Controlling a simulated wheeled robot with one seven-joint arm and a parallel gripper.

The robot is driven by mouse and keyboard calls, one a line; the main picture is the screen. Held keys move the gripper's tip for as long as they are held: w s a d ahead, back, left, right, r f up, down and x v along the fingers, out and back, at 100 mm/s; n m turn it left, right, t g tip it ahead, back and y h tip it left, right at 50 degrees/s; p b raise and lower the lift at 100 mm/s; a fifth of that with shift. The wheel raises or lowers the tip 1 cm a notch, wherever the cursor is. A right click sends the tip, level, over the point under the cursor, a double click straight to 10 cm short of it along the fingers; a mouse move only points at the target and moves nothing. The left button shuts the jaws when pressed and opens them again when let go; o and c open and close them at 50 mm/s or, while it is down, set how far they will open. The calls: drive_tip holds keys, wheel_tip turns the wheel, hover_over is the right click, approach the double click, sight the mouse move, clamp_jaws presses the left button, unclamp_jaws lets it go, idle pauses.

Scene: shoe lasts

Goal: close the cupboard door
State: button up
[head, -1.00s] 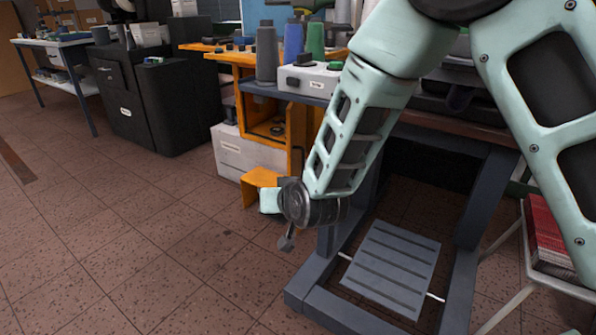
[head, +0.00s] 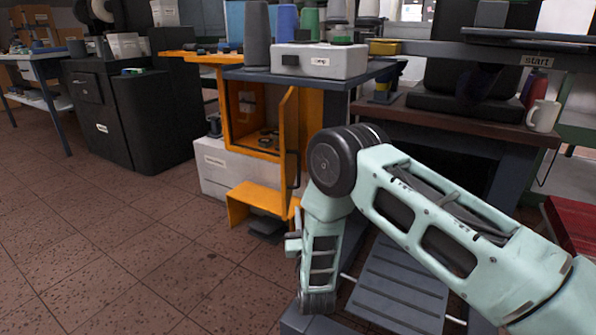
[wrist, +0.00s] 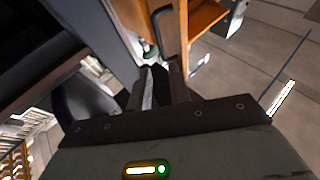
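The orange cupboard (head: 238,118) stands under the grey bench top in the head view. Its door (head: 289,130) stands open, swung out and seen nearly edge-on, with a dark handle (head: 297,170). Small dark items sit inside. In the wrist view my gripper (wrist: 158,88) appears open with nothing held. The door edge (wrist: 183,40) and dark handle (wrist: 160,25) lie ahead of the fingers, apparently apart from them.
An orange step (head: 252,203) sits on the floor before the cupboard, near a pale box (head: 213,165). A grey slatted footrest (head: 398,285) and bench frame are below my arm. A mug (head: 543,116) stands on the brown bench. Floor at left is clear.

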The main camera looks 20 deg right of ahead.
sight(299, 171)
drive_tip(key=b+x, duration=0.4)
drive_tip(key=x, duration=1.1)
drive_tip(key=shift+w+r, duration=0.25)
drive_tip(key=shift+w, duration=0.05)
drive_tip(key=shift+c, duration=0.3)
clamp_jaws()
